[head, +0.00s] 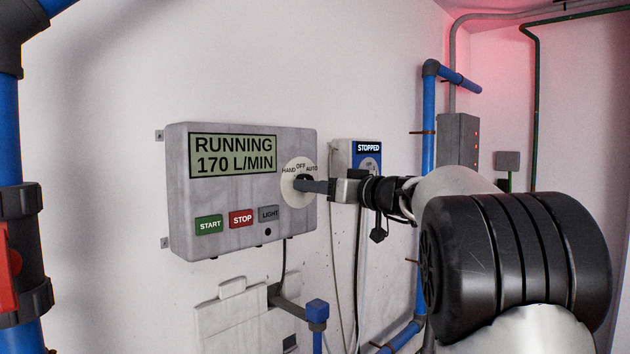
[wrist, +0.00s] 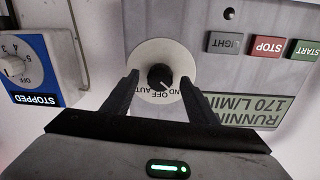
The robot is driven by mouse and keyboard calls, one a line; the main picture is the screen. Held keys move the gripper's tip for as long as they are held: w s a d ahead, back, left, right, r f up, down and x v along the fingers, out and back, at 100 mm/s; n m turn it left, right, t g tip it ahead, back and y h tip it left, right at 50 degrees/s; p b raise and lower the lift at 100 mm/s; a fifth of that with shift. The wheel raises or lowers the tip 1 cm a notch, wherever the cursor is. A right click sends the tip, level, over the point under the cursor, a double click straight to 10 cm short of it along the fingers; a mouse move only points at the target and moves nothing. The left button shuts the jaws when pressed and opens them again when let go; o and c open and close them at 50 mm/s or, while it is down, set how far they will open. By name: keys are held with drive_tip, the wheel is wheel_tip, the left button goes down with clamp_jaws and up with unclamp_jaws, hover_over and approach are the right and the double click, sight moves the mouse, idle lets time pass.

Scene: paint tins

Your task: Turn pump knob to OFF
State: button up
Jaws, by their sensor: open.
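The pump panel (head: 180,220) is a grey box on the wall; its display (head: 233,156) reads RUNNING 170 L/MIN. Its dark round knob (wrist: 160,76) sits on a pale disc (wrist: 162,52) marked HAND, OFF and AUTO. In the upside-down wrist view, a small light mark on the knob seems to point towards the HAND side. My gripper (wrist: 160,74) is open, with one finger on each side of the knob and a visible gap to it on both sides. In the head view my gripper (head: 305,184) largely hides the knob.
START (head: 209,225), STOP (head: 241,218) and LIGHT (head: 268,213) buttons sit below on the panel. A blue and white box (head: 368,148) reading STOPPED, with its own dial (wrist: 13,67), is to the right. Blue pipes (head: 429,110) stand beyond it.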

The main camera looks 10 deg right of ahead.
drive_tip(key=shift+w+a, duration=0.2)
drive_tip(key=shift+w, duration=0.05)
drive_tip(key=c, duration=1.1)
drive_tip(key=shift+o, duration=0.2)
drive_tip(key=shift+f+b, duration=0.1)
drive_tip(key=shift+b, duration=0.2)
drive_tip(key=shift+r+m+b, duration=0.2)
drive_tip(key=shift+m+b, duration=1.4)
drive_tip(key=shift+m, duration=3.2)
